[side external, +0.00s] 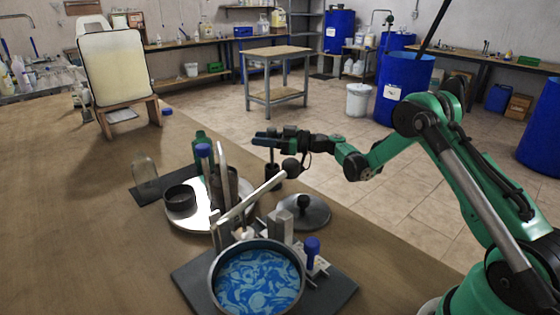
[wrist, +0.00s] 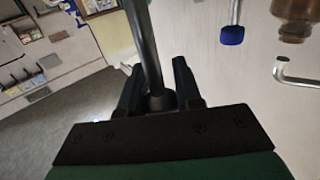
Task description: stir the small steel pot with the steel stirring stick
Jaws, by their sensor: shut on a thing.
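My gripper (side external: 268,141) is over the table's back edge, shut on the steel stirring stick. In the wrist view the gripper (wrist: 157,80) holds the stick as a dark grey rod (wrist: 145,40) running away from it to the top edge. In the side view, a thin dark rod (side external: 272,152) hangs below the gripper; its lower end is hard to make out. A round steel pot (side external: 218,292) with swirled blue and white contents stands at the front, apart from the gripper. A smaller dark pot (side external: 180,199) stands farther left on a pale round plate.
A dark lid (side external: 308,212) with a knob lies right of centre. Blue-capped items and a clear bottle (side external: 145,171) stand nearby. The table's left side (side external: 70,235) is clear.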

